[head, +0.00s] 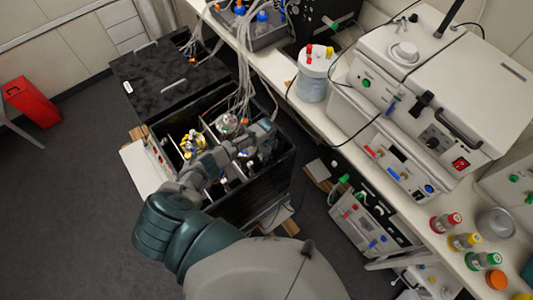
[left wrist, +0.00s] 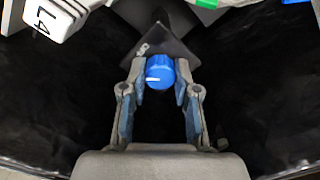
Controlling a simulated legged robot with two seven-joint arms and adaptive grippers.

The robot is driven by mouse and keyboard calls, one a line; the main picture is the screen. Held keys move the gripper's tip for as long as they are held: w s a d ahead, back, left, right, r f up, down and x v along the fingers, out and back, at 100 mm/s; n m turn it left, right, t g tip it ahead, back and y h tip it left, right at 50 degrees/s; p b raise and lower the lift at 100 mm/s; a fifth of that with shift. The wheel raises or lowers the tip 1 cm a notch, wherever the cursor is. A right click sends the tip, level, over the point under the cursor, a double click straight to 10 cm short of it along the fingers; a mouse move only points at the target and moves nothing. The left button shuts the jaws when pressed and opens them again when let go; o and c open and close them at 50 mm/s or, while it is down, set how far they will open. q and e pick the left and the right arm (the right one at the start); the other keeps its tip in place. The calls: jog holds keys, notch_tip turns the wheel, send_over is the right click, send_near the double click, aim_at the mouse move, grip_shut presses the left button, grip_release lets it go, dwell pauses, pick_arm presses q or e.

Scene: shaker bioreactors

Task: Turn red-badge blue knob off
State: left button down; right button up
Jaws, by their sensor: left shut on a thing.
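A blue knob (left wrist: 160,72) with a white pointer line shows in the left wrist view, on a dark angular plate (left wrist: 178,45). The fingertips of my left gripper (left wrist: 160,80) are on both sides of the knob and shut on it. The pointer line lies roughly level, on the knob's left part. In the head view my left gripper (head: 250,157) reaches down into an open black box (head: 270,185), and its fingertips and the knob are hard to make out. I cannot make out a red badge next to this knob. My right gripper is not in view.
The black box has dividers and holds a yellow-marked vessel (head: 192,145) and a tubed vessel (head: 228,122). Its black lid (head: 165,78) is beyond. A white label marked L4 (left wrist: 50,18) is near the wrist view's corner. A long bench (head: 400,205) with instruments runs along the right.

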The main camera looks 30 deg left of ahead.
pick_arm(q)
jog(key=m+b, duration=0.1)
jog(key=m, duration=0.3)
jog(key=shift+w+a+m, duration=0.1)
jog(key=shift+m, duration=0.2)
jog(key=shift+m+b, duration=0.35)
jog(key=shift+m, duration=1.35)
jog(key=shift+r, duration=0.1)
jog(key=c, duration=0.9)
grip_release()
jog(key=shift+o, duration=0.2)
notch_tip(320, 180, up, 12)
jog(key=shift+f, duration=0.2)
